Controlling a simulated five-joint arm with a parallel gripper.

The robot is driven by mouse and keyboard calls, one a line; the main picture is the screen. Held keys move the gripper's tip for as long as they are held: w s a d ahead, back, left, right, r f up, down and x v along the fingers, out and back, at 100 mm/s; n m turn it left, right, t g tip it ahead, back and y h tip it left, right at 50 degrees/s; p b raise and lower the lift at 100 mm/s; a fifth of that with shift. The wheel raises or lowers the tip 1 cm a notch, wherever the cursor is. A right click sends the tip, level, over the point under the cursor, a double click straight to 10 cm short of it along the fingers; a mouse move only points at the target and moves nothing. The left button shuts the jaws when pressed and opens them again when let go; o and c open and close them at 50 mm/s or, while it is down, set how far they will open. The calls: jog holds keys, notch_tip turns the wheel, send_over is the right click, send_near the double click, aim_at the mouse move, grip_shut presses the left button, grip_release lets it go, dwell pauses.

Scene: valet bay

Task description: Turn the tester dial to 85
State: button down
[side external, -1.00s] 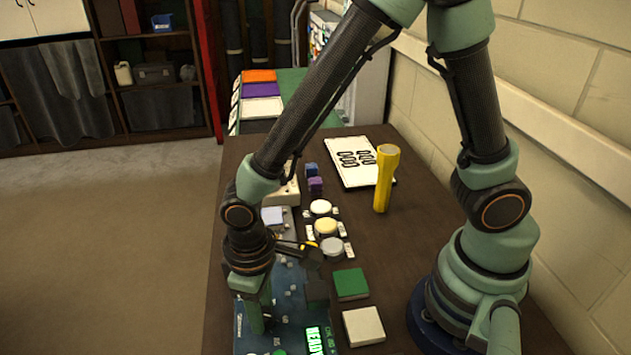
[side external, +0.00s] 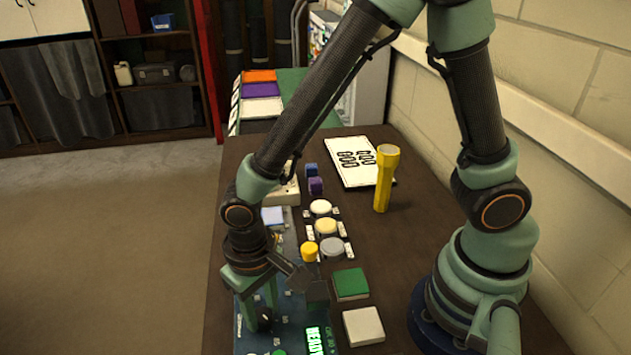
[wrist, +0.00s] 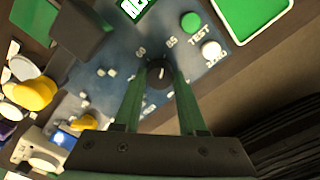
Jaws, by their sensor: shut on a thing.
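The tester (side external: 293,318) is a dark blue panel at the near end of the bench, with a lit green READY display (side external: 316,340). Its black round dial (wrist: 159,77) sits between my fingers in the wrist view, and it also shows in the side view (side external: 265,318). The printed marks 60 (wrist: 140,51) and 85 (wrist: 172,41) stand beyond the dial. A pale pointer line on the dial points roughly up the picture, between those marks; its exact reading is too small to tell. My gripper (wrist: 159,82) is shut on the dial, one green finger at each side.
A green TEST button (wrist: 190,20) and a white button (wrist: 211,49) lie near the dial. Yellow and white round caps (side external: 326,227) stand behind the tester. A green square block (side external: 350,284), a white block (side external: 363,326) and a yellow flashlight (side external: 385,178) stand to the right.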

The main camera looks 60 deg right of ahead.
aim_at(263, 313)
jog(key=shift+c, duration=2.3)
grip_release()
notch_tip(263, 313, up, 12)
jog(key=w+d+r+t, duration=0.1)
jog(key=d+r, duration=0.3)
jog(key=d, duration=0.6)
jog(key=w+d+r+t, duration=0.1)
jog(key=d+r+t, duration=0.3)
jog(key=d, duration=0.6)
jog(key=shift+r+n+t, duration=0.3)
jog(key=shift+r+n, duration=0.05)
jog(key=shift+n, duration=0.05)
